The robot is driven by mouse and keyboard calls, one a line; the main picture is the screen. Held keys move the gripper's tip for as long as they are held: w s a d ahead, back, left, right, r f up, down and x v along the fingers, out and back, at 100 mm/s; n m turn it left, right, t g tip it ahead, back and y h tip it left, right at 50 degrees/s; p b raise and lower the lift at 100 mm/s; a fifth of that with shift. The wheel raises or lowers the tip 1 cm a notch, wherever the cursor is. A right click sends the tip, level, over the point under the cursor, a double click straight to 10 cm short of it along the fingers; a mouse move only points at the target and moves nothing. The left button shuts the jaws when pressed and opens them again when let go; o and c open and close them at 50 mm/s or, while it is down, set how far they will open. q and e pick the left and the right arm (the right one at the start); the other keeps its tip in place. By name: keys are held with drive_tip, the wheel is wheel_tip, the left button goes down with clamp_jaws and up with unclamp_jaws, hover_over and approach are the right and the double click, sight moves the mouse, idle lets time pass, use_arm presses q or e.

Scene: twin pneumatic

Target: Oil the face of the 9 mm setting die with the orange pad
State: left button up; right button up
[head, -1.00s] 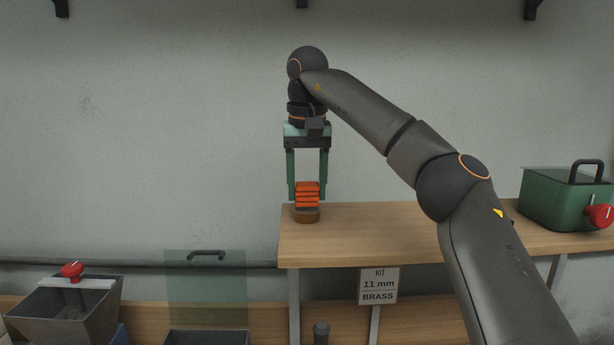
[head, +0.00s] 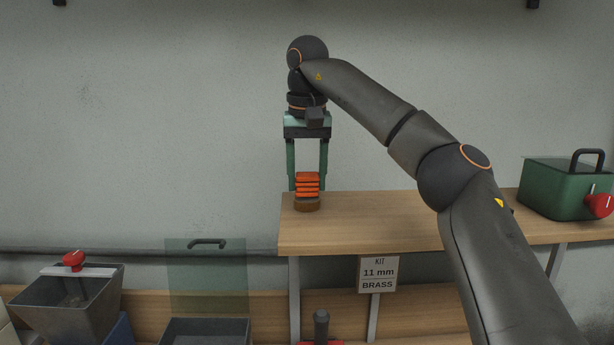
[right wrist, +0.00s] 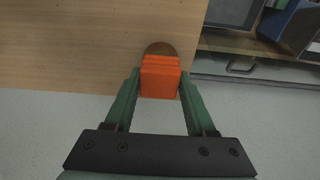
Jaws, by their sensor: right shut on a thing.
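The orange pad (head: 307,184), a ribbed block, is between the fingers of my right gripper (head: 307,188), which is shut on it. In the right wrist view the pad (right wrist: 160,78) also fills the gap between the green fingers. A small round brown dish (head: 306,205) is directly under the pad, on the left end of the wooden shelf. I cannot tell whether the pad touches the dish or sits just above it. I cannot make out the 9 mm setting die. My left gripper is not in view.
The shelf (head: 400,220) is clear up to a green box (head: 560,190) with a red knob. A sign (head: 377,274) reads "KIT 11 mm BRASS". Below are a grey hopper (head: 68,300), a tray under a clear green panel (head: 206,275), and a dark post (head: 321,325) above something red.

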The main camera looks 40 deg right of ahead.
sight(307, 173)
drive_tip(key=shift+f, duration=0.55)
idle(1.7)
drive_tip(key=shift+r, duration=0.1)
drive_tip(key=shift+r, duration=3.5)
